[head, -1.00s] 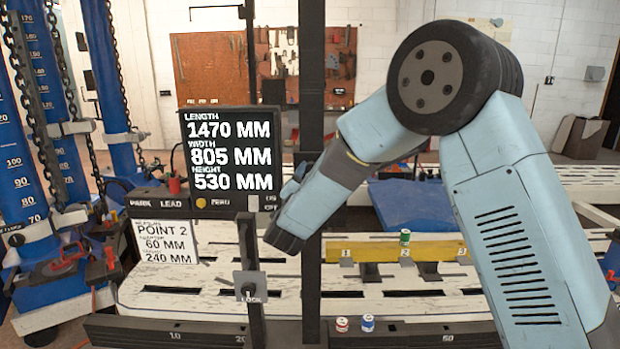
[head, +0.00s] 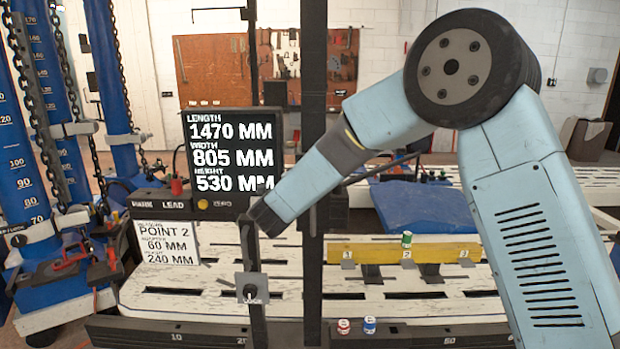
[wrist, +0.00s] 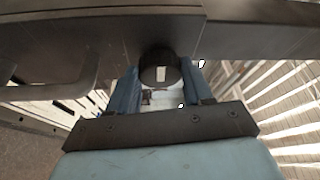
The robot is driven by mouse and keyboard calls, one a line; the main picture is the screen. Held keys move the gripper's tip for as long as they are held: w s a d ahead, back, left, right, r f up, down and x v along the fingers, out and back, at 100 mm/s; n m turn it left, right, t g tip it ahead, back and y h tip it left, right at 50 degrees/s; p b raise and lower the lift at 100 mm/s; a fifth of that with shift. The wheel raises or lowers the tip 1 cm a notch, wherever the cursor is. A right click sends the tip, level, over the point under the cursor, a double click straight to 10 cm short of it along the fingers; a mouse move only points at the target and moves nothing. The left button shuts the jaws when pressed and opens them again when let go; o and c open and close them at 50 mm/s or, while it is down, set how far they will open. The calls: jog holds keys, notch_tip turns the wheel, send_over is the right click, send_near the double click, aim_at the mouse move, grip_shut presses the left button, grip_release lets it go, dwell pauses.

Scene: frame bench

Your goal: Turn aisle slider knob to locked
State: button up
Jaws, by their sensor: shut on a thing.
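In the wrist view, my gripper (wrist: 162,88) has its two blue fingers on either side of a round black knob (wrist: 160,66) and is shut on it. The knob has a short white mark on its face and sits against a dark bar. In the head view, my dark wrist is beside the lower right of the measuring display, and my fingers are hidden. A small pale plate with a dark knob (head: 249,292) is on an upright post below my wrist. I cannot tell whether the held knob is another one.
The display (head: 230,150) stands behind my wrist, with a dark upright post (head: 314,200) to its right. A yellow bar (head: 375,251) carries a green can (head: 407,239). Red (head: 344,327) and blue (head: 369,325) cans stand on the front rail. Blue posts with chains are at left.

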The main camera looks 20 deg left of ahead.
jog(key=shift+d+f, duration=0.1)
jog(key=shift+f, duration=0.05)
dwell(0.3)
jog(key=o, duration=1)
jog(key=shift+o, duration=0.2)
jog(key=s+a, duration=0.1)
jog(key=s, duration=1.2)
jog(key=shift+s+a+f, duration=0.25)
jog(key=shift+s+f, duration=0.05)
jog(key=shift+f, duration=0.15)
